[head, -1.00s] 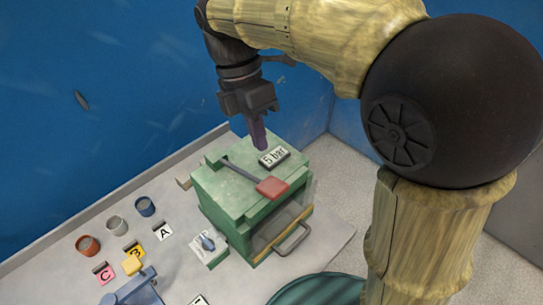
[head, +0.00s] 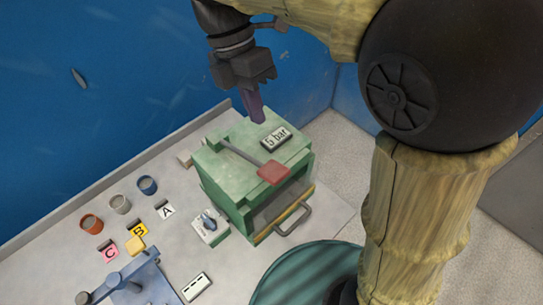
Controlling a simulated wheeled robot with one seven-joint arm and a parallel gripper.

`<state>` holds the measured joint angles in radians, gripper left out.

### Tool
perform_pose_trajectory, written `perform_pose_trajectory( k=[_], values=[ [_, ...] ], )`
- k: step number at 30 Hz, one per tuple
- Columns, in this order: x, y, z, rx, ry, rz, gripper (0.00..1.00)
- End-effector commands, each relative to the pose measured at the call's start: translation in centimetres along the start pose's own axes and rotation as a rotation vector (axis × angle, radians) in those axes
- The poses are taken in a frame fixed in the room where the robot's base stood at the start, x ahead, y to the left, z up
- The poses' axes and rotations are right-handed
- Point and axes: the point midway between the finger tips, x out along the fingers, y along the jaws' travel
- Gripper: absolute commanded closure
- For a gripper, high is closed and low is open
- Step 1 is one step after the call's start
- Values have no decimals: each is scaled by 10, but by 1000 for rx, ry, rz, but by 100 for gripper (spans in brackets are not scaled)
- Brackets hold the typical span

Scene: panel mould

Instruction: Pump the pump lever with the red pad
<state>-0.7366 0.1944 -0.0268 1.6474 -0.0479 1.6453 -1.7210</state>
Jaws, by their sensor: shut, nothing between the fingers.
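The pump lever (head: 241,154) is a thin grey bar lying along the top of the green box (head: 222,172). Its red pad (head: 273,172) is at the near right end, over the box's front top edge. My gripper (head: 257,117) points down above the back of the box, beyond the lever and behind the "5 bar" plate (head: 276,138). Its purple fingers are shut with nothing in them. I cannot tell whether the fingertips touch the box top. The gripper is apart from the red pad.
The box front has a handle (head: 295,219). Left of it are a small switch block (head: 209,227), A, B and C labels, several small cups and a blue fixture (head: 135,282). A round green top (head: 305,275) is at the near side. A blue wall (head: 100,90) stands behind.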

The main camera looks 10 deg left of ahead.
Motion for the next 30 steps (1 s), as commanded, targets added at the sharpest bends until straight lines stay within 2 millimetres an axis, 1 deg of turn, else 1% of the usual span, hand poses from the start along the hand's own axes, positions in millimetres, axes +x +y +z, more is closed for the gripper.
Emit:
perform_pose_trajectory(
  k=[21, 25, 30],
  values=[
    [106, -2, 0, -1, 0, -5, 100],
    [118, -1, 0, -1, 0, -2, 100],
    [122, -1, 0, 0, 0, 0, 100]
  ],
)
